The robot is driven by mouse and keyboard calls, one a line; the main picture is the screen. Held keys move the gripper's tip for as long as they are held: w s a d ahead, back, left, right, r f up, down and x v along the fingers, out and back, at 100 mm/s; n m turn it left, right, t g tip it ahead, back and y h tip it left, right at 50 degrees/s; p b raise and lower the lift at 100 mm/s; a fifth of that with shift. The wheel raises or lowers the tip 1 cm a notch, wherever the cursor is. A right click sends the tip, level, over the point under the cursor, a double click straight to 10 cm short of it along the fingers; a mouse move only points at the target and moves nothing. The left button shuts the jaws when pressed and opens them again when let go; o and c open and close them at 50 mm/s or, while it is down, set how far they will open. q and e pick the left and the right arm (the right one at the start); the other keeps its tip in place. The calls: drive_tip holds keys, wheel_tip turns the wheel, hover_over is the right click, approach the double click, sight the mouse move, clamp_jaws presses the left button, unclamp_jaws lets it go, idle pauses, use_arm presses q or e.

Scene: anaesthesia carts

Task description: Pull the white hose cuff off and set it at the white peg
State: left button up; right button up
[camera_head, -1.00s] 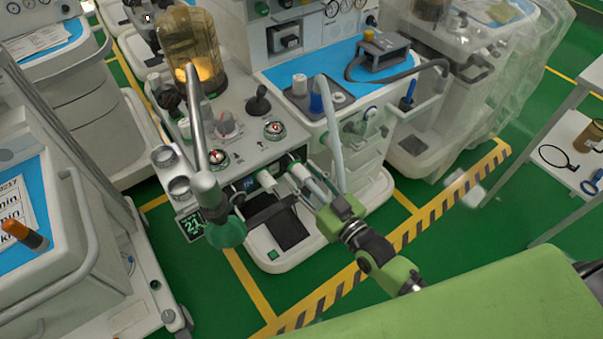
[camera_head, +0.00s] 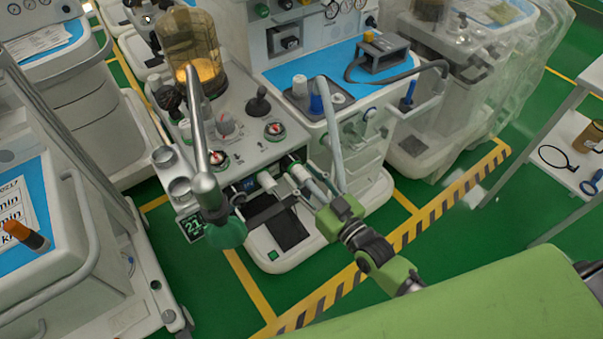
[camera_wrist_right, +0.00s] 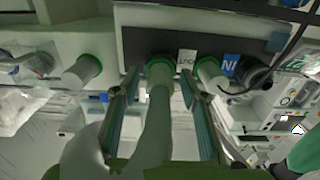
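The white hose cuff (camera_wrist_right: 159,80) sits on a green-ringed port of the cart's front in the right wrist view, with its pale hose (camera_wrist_right: 156,130) running toward the camera. My right gripper (camera_wrist_right: 158,75) is open, with one finger on each side of the cuff and gaps visible between. In the head view my right gripper (camera_head: 312,188) is at the cart's front ports, and the cuff is mostly hidden there. The white peg (camera_head: 299,86) stands on a small grey tray on the cart top, next to a blue peg (camera_head: 316,101). My left gripper is out of view.
Another white fitting with a green ring (camera_wrist_right: 208,75) is close to the right finger; one more (camera_wrist_right: 82,71) is at left. A metal arm (camera_head: 201,145) with a green bag (camera_head: 228,233) hangs left of the gripper. A hose (camera_head: 331,135) rises beside the tray.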

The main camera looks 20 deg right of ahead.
sight(307, 182)
idle(0.5)
clamp_jaws()
drive_tip(key=shift+s, duration=0.15)
drive_tip(key=shift+p+v, duration=1.15)
drive_tip(key=shift+v, duration=1.7)
